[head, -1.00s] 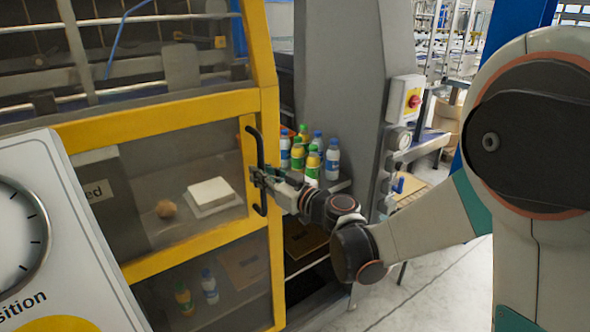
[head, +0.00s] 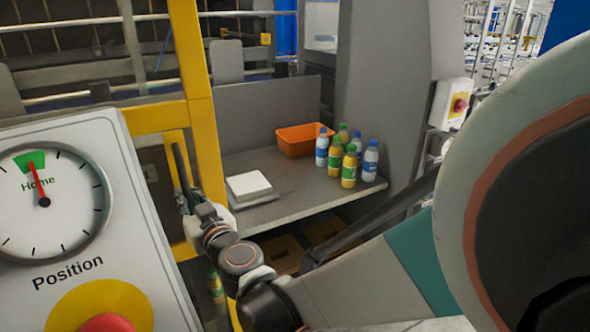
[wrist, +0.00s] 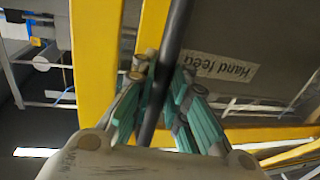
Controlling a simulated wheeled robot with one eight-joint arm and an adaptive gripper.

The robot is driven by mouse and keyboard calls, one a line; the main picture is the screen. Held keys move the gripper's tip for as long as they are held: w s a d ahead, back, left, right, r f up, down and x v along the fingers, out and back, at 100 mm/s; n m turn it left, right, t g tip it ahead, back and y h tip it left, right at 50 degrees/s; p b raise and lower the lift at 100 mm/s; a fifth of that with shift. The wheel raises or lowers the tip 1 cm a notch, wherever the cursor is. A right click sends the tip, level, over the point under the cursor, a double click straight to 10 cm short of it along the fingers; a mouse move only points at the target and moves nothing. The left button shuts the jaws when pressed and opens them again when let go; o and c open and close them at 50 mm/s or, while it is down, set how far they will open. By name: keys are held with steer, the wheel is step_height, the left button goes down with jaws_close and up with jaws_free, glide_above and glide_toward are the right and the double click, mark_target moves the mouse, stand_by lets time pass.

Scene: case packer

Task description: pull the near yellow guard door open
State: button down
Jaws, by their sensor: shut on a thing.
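The near yellow guard door (head: 202,120) stands at the left of the head view, swung out so that the interior shows to its right. Its black bar handle (head: 180,165) is on the door's yellow frame. My gripper (head: 188,200) is at the handle, its fingertips partly hidden by my wrist. In the wrist view, the green-padded fingers of my gripper (wrist: 163,85) are closed around the dark handle bar (wrist: 175,35). The yellow door frame (wrist: 98,65) runs beside it, and a "Hand feed" label (wrist: 225,68) shows on the panel.
A gauge panel (head: 70,265) with a red button stands close at the front left. Inside, a grey shelf (head: 290,205) bears an orange bin (head: 298,142), a white block (head: 249,186) and several bottles (head: 349,170). A grey column (head: 385,80) stands to the right.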

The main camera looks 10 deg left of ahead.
steer(key=shift+s+a, duration=0.9)
steer(key=shift+a, duration=0.05)
steer(key=c, duration=1.6)
jaws_free()
steer(key=shift+w, duration=0.1)
steer(key=w+d, duration=0.6)
steer(key=d, duration=0.2)
steer(key=w+d, duration=0.6)
steer(key=d, duration=0.2)
steer(key=w+d, duration=0.6)
steer(key=d, duration=0.3)
steer(key=shift+w, duration=0.2)
